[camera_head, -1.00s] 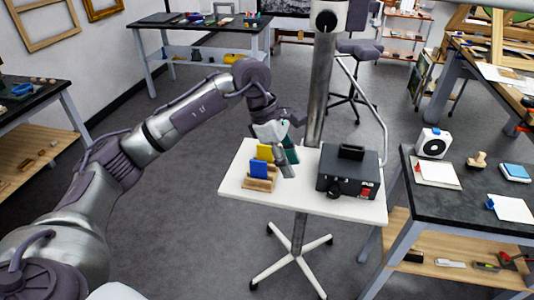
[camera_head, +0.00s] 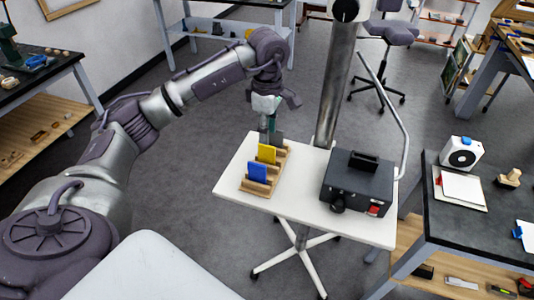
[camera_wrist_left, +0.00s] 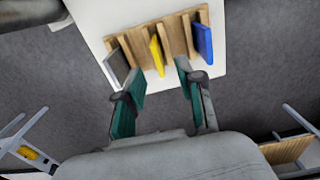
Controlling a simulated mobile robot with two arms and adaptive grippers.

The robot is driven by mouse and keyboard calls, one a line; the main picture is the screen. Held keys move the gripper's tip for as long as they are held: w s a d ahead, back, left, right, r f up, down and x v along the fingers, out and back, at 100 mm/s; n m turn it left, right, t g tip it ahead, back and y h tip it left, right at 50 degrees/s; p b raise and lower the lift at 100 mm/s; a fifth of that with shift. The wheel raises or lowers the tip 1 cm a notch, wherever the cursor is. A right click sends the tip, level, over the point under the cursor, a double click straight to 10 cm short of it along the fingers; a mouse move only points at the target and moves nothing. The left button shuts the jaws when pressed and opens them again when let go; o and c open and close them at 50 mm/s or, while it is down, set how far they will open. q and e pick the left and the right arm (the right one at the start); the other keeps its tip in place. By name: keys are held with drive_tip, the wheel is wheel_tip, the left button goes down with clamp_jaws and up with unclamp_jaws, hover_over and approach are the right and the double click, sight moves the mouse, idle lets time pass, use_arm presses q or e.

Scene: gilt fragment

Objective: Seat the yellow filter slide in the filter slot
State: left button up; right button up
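The yellow filter slide (camera_head: 267,153) stands on edge in a wooden rack (camera_head: 256,188) on a small white table. It also shows in the left wrist view (camera_wrist_left: 157,56), between a grey slide (camera_wrist_left: 117,66) and a blue slide (camera_wrist_left: 203,42). My left gripper (camera_head: 271,132) is at the far end of the rack. In the left wrist view its teal fingers (camera_wrist_left: 160,74) are apart and empty, with the yellow slide ahead of the gap between them. A black box (camera_head: 357,182) with a raised top piece (camera_head: 364,160) stands right of the rack; no slot opening is clear. My right gripper is not in view.
The white table (camera_head: 300,205) has bare surface between rack and box. A metal post (camera_head: 337,85) rises behind it, and a bent tube runs past the box's right side. A dark workbench (camera_head: 455,215) with a white device (camera_head: 461,152) stands at the right.

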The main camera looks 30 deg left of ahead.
sight(267, 149)
use_arm(q)
drive_tip(key=shift+f, duration=0.65)
drive_tip(key=shift+w+f, duration=0.15)
drive_tip(key=shift+f, duration=0.1)
drive_tip(key=shift+f+p, duration=0.65)
drive_tip(key=shift+f, duration=0.05)
drive_tip(key=f, duration=0.1)
drive_tip(key=f+p, duration=0.1)
drive_tip(key=f, duration=0.1)
drive_tip(key=shift+a+f, duration=0.25)
drive_tip(key=shift+f, duration=0.2)
clamp_jaws()
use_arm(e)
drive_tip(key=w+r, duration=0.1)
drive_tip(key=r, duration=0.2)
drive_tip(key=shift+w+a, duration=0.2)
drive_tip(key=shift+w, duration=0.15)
